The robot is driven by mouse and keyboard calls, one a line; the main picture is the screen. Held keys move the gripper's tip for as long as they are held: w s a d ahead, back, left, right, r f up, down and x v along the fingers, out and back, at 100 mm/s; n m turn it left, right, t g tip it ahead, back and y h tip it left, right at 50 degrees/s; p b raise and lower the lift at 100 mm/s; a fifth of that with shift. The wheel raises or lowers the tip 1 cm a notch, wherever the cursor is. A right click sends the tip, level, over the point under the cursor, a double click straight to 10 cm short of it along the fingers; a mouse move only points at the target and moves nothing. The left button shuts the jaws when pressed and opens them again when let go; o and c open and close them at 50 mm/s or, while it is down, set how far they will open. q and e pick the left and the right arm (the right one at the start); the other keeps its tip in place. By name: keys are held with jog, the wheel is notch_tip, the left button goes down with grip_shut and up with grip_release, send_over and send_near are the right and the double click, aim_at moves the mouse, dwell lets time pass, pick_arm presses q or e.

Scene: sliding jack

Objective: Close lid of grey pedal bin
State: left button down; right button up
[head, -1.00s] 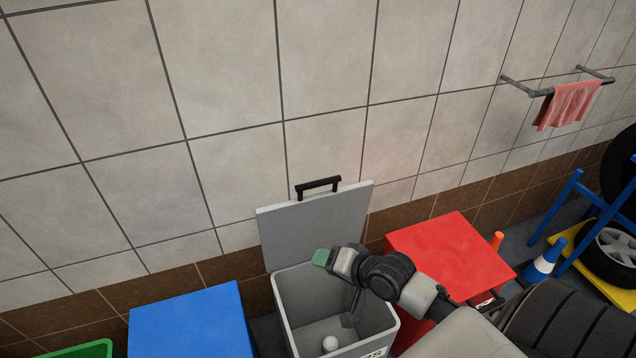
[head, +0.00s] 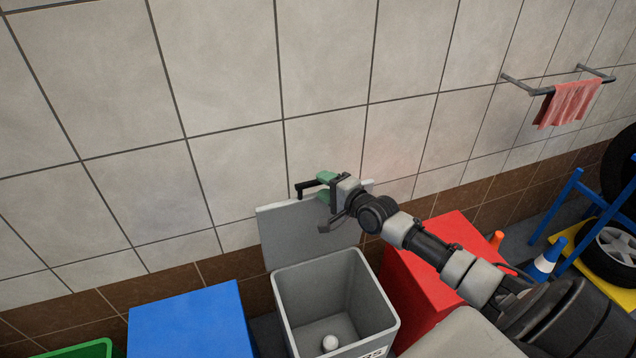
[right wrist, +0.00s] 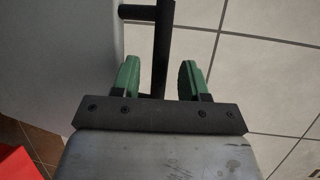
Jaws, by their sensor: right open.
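The grey pedal bin (head: 352,290) stands against the wall with its lid (head: 300,238) raised upright behind the opening. A black bar handle (head: 307,188) sits on the lid's top edge, partly hidden by my right gripper (head: 324,186). The right gripper is open at the handle. A white ball (head: 330,343) lies inside the bin. My left gripper is not in view.
A blue bin (head: 190,320) stands to the left and a red bin (head: 405,290) to the right, behind my right arm. A green bin (head: 85,350) shows at lower left. A towel rail with a red cloth (head: 568,103) hangs on the tiled wall.

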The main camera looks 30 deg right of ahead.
jog(key=shift+x, duration=1.45)
grip_shut()
